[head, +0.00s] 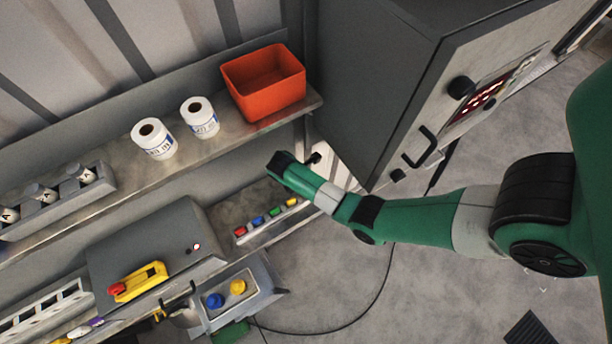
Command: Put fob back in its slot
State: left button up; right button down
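A pale strip (268,224) on the lower bench holds several small coloured pieces, among them a red one (240,231), a blue one (257,222) and a green one (275,212). They look like fobs, but are too small to be sure, and I cannot make out an empty slot. My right gripper (280,160) is at the end of the green arm, in front of the upper shelf edge and above the strip. Its fingers are dark and small, so I cannot tell whether they hold anything. My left gripper cannot be made out.
An orange bin (264,84) and two white rolls (154,139) (199,117) stand on the upper shelf. A grey cabinet (379,75) stands right of my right gripper. A yellow-and-red tool (138,283) lies on a grey box (155,244). A cable (378,297) crosses the floor.

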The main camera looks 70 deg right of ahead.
jog(key=shift+f, duration=0.2)
dwell(0.3)
jog(key=c, duration=0.7)
grip_release()
jog(key=shift+c, duration=0.2)
jog(key=shift+r, duration=0.1)
jog(key=p+v, duration=0.1)
jog(key=v, duration=0.6)
jog(key=shift+r, duration=0.2)
jog(key=shift+a, duration=0.1)
